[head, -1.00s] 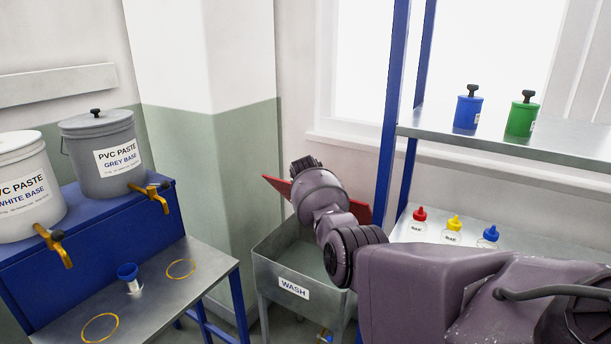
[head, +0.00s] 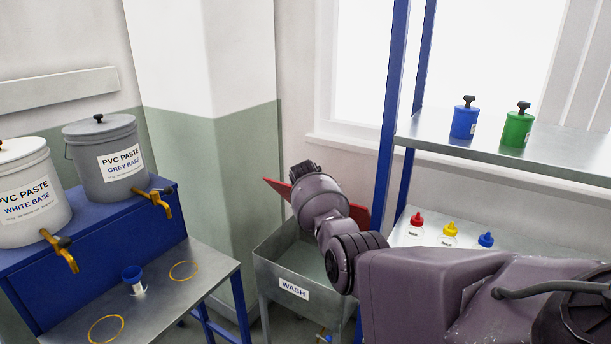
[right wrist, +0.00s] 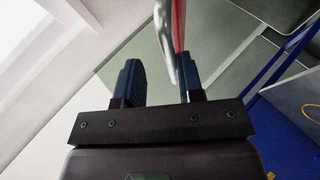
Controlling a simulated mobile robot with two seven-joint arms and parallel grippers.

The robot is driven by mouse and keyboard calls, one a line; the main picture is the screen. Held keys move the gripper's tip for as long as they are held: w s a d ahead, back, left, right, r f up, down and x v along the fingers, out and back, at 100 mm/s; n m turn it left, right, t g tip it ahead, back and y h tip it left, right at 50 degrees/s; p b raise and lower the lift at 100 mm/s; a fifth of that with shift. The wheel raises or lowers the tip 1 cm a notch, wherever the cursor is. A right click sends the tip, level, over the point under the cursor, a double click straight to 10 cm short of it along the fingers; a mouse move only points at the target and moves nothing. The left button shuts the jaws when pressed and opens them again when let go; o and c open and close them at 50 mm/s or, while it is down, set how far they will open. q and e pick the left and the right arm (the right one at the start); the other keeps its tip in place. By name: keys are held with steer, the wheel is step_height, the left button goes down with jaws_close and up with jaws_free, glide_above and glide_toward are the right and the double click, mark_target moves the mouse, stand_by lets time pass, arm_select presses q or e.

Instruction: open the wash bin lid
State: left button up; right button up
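The wash bin (head: 287,302) is a grey metal sink-like bin with a "WASH" label, low in the middle of the head view. Its open top shows. Its red lid (head: 358,215) stands raised at the back, partly hidden by my right arm. In the right wrist view the lid (right wrist: 179,22) is seen edge-on, with a grey curved handle (right wrist: 164,45). My right gripper (right wrist: 159,85) has its fingers apart, with the handle's end between them, nearer the right finger; contact is unclear. In the head view my wrist hides the fingertips. My left gripper is not in view.
At right, a rack with a blue post (head: 392,120) holds blue and green containers above small capped bottles. A wall pillar (head: 205,170) stands behind the bin.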

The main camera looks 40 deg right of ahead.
steer(key=p+v, duration=0.2)
steer(key=v, duration=0.8)
steer(key=shift+s+a+p, duration=0.3)
stand_by(0.9)
steer(key=shift+f, duration=0.1)
stand_by(0.6)
